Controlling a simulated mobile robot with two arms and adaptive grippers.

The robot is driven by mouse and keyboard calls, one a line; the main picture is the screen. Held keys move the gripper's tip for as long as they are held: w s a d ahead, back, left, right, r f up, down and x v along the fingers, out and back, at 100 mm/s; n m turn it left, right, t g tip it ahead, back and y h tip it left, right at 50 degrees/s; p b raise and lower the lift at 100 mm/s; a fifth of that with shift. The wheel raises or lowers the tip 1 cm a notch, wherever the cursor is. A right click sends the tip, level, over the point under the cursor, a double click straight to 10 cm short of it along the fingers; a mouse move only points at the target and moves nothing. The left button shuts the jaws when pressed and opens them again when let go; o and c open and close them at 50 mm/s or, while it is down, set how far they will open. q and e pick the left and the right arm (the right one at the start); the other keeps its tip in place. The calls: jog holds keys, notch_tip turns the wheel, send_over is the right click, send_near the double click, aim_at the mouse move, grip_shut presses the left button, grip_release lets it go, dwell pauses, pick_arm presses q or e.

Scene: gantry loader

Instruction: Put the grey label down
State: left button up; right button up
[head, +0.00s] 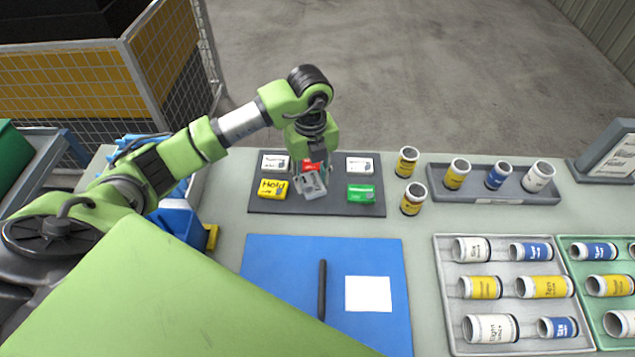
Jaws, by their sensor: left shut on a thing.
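My left gripper (312,172) reaches in from the left and points down over the dark mat (328,208). It is shut on the grey label (311,186), which is tilted and seems to be just above the mat; whether it touches cannot be told. On the mat lie a yellow label (272,188) reading "Hold", a green label (361,193), a white label (275,163) at the back left and another white label (359,165) at the back right. A red label (309,164) is partly hidden behind the gripper. My right gripper is not in view.
A blue mat (262,275) with a black stick (322,290) and a white square (368,293) lies in front. Two yellow jars (406,161) (413,198) stand right of the dark mat. A grey rack (515,190) and a grey tray (440,290) hold jars on the right.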

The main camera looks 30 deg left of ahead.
aim_at(318, 179)
pick_arm(q)
jog(key=shift+w+d+f, duration=0.2)
jog(key=shift+w+f, duration=0.6)
jog(key=shift+f, duration=0.2)
jog(key=shift+w+d+f+p, duration=0.1)
jog(key=shift+f+p, duration=0.25)
jog(key=shift+p, duration=0.05)
notch_tip(318, 179, down, 2)
jog(key=shift+f+p, duration=0.1)
jog(key=shift+p, duration=0.4)
jog(key=shift+f, duration=0.25)
jog(key=shift+f, duration=0.2)
jog(key=o, duration=1)
